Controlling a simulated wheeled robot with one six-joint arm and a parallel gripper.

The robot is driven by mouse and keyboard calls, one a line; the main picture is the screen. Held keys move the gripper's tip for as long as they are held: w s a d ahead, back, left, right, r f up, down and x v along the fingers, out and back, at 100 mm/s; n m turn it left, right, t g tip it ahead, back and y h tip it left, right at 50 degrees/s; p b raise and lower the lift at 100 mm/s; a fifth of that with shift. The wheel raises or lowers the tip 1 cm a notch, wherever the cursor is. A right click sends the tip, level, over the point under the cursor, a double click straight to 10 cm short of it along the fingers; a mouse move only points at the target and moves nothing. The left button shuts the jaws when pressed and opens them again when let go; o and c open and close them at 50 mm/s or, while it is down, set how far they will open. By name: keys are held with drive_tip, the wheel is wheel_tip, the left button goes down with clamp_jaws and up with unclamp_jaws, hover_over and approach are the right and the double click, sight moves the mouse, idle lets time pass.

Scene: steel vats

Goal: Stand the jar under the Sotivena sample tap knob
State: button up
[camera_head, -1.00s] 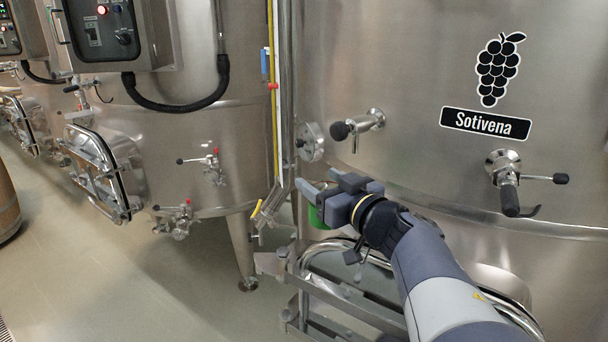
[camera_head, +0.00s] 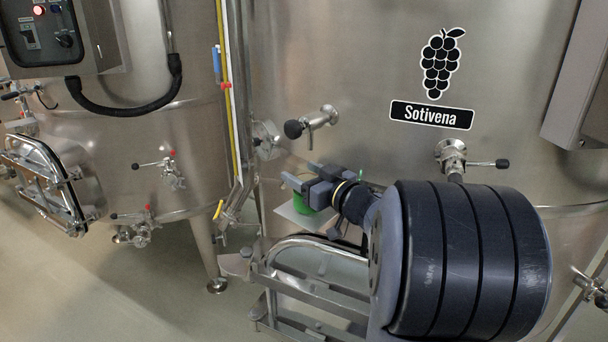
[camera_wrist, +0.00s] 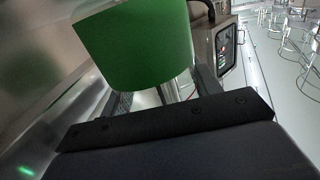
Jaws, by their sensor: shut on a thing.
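The Sotivena vat carries a tap with a round black knob (camera_head: 293,129) at the left, on a steel stem. A second tap (camera_head: 452,157) with a black-tipped lever is below the Sotivena sign (camera_head: 431,115); my arm hides its lower part. My gripper (camera_head: 300,182) is shut on a green thing, which I take for the jar (camera_head: 304,204). It is below the black knob in the picture; the depth between them is unclear. In the wrist view the jar (camera_wrist: 138,45) shows as a smooth green curved wall, its top cut off. Its base is not clearly seen.
A pale flat plate (camera_head: 297,217) shows just below the jar; I cannot tell whether they touch. A steel frame with a curved rail (camera_head: 318,244) stands below. A vertical pipe (camera_head: 238,110) and another vat (camera_head: 150,130) are at the left. A grey box (camera_head: 580,90) is at the right.

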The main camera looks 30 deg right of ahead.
drive_tip(key=shift+f, duration=0.2)
drive_tip(key=o, duration=1)
drive_tip(key=shift+o, duration=0.2)
drive_tip(key=shift+r, duration=0.1)
drive_tip(key=shift+r, duration=0.2)
drive_tip(key=b+v, duration=0.1)
drive_tip(key=v, duration=1.1)
drive_tip(key=shift+f, duration=0.1)
